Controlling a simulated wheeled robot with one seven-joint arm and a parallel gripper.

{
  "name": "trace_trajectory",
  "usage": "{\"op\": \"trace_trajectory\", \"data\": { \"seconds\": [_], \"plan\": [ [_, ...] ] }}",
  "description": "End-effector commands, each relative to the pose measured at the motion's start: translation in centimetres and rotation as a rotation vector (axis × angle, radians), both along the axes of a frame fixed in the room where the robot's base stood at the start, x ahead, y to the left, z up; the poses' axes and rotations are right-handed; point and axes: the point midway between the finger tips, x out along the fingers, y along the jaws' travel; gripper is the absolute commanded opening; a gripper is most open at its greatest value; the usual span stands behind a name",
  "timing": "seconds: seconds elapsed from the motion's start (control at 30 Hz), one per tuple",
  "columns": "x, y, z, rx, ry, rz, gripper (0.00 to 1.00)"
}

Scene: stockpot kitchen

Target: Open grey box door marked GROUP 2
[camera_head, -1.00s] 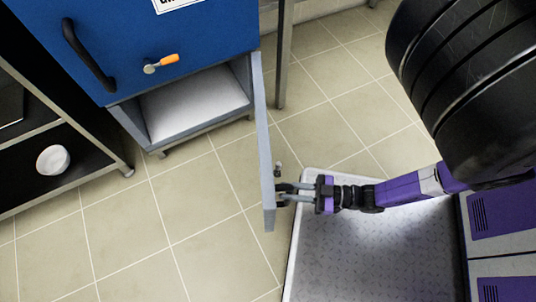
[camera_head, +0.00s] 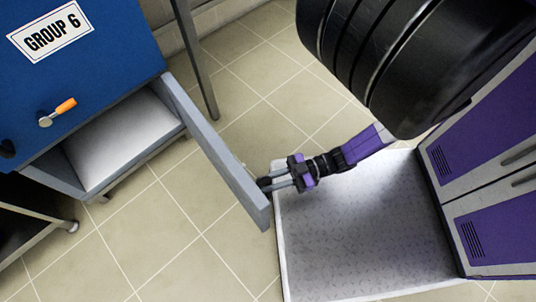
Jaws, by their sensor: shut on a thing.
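A grey box (camera_head: 55,176) with an open front stands below a blue unit at left, and its inside floor shows white and bare. Its grey door (camera_head: 217,151) is swung wide open, hinged at the box's right side and standing out into the room. No GROUP 2 marking shows in this view. My gripper (camera_head: 268,184) is at the outer side of the door near its free end, shut on the door handle. The handle is small and mostly hidden by the fingers.
The blue unit above has a GROUP 6 label (camera_head: 50,32) and an orange-tipped lever (camera_head: 57,112). A grey metal leg (camera_head: 195,60) stands behind the door. A dark shelf frame (camera_head: 38,225) is at lower left. Tiled floor (camera_head: 165,240) in front is clear.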

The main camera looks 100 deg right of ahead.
Motion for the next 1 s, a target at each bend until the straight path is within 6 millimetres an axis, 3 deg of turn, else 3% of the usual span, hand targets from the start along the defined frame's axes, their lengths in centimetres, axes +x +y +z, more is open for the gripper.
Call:
{"op": "trace_trajectory", "data": {
  "seconds": [0.03,0.07,0.17,0.57,1.0],
  "plan": [
    [-0.1,0.1,-0.1,-0.001,0.004,0.002,0.00],
    [-0.1,0.1,-0.1,0.000,0.004,0.002,0.22],
    [-0.1,0.1,-0.1,-0.001,0.004,0.002,0.41],
    [-0.5,-0.1,0.0,-0.001,0.002,0.000,0.41],
    [-6.7,-1.5,-0.1,-0.002,0.004,0.000,0.41]
  ]
}}
